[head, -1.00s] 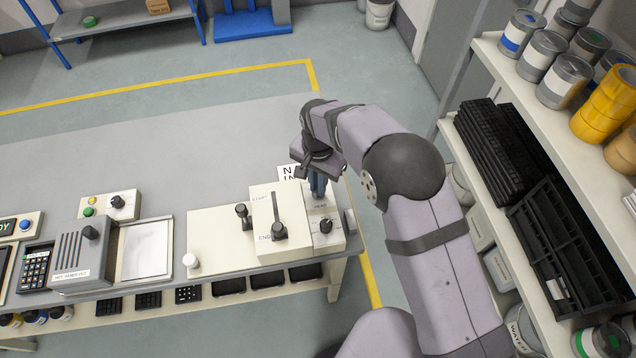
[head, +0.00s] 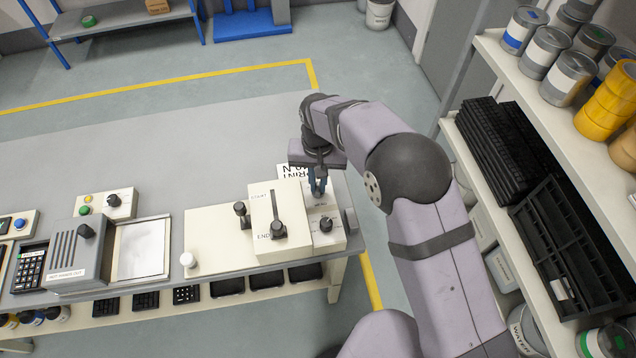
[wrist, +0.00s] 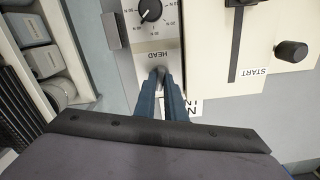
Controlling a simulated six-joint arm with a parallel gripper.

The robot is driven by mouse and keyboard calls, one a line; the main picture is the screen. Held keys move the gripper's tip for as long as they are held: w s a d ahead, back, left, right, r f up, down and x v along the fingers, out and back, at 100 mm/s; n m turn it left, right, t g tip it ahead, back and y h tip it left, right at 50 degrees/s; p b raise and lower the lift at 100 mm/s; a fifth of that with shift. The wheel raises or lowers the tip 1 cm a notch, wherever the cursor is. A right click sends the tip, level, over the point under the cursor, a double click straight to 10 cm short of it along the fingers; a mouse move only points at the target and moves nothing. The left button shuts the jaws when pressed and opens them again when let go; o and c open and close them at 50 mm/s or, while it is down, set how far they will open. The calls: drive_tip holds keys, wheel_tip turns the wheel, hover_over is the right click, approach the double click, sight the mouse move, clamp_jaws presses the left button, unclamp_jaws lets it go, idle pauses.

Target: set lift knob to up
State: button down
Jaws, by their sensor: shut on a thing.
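My gripper (head: 318,193) points down at the back of the narrow cream control box (head: 327,238) at the right end of the bench. It also shows in the wrist view (wrist: 160,76). Its blue fingers are shut on a small grey knob (wrist: 159,70) beside the HEAD label. The fingers hide most of that knob, so I cannot read its setting. No label reading "lift" or "up" is legible.
A black dial (head: 326,224) with a number scale is on the same box. A START/END slot lever (head: 279,230) and a black knob (head: 241,209) stand to the left. A loaded shelf (head: 545,130) is at the right.

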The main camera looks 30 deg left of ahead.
sight(318, 186)
drive_tip(key=n+b, duration=0.1)
drive_tip(key=n, duration=0.5)
drive_tip(key=shift+n, duration=0.3)
drive_tip(key=n, duration=0.5)
drive_tip(key=shift+r+n+b, duration=0.1)
drive_tip(key=shift+n+b, duration=0.2)
drive_tip(key=shift+b, duration=0.05)
drive_tip(key=shift+a, duration=0.1)
drive_tip(key=c, duration=1.8)
unclamp_jaws()
drive_tip(key=shift+r+b, duration=1.15)
drive_tip(key=shift+r, duration=2.5)
